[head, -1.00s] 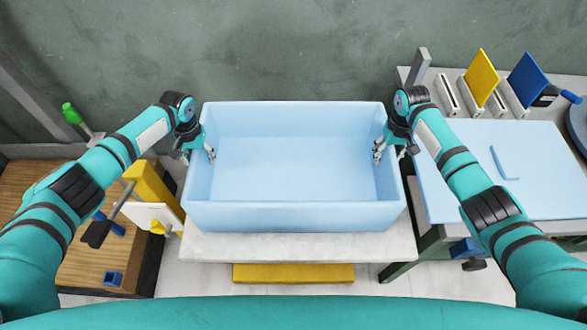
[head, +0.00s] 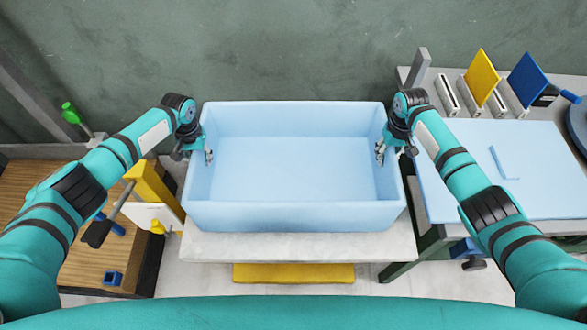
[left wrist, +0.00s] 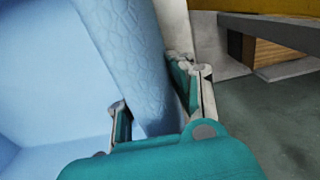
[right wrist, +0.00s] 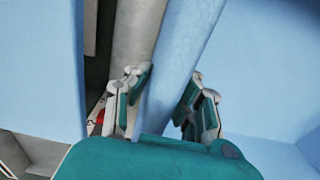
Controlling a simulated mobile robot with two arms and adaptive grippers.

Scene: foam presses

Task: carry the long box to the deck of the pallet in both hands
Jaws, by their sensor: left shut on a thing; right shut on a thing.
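The long box (head: 296,216) is light blue, open-topped and empty. It sits level on a pale slab-topped stand (head: 300,246) in the middle of the head view. My left gripper (head: 202,154) is shut on the box's left side wall, one finger inside and one outside. The left wrist view shows that wall (left wrist: 128,55) between the fingers. My right gripper (head: 386,151) is shut on the right side wall in the same way. The right wrist view shows this wall (right wrist: 178,65) between its fingers. I cannot make out a pallet in these views.
A bench (head: 550,200) with a light blue sheet and upright yellow and blue plates stands at right. A wood-topped table (head: 85,270) with a yellow fixture (head: 152,186) stands at left. A yellow slab (head: 293,273) lies low in front of the stand. A green wall rises behind.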

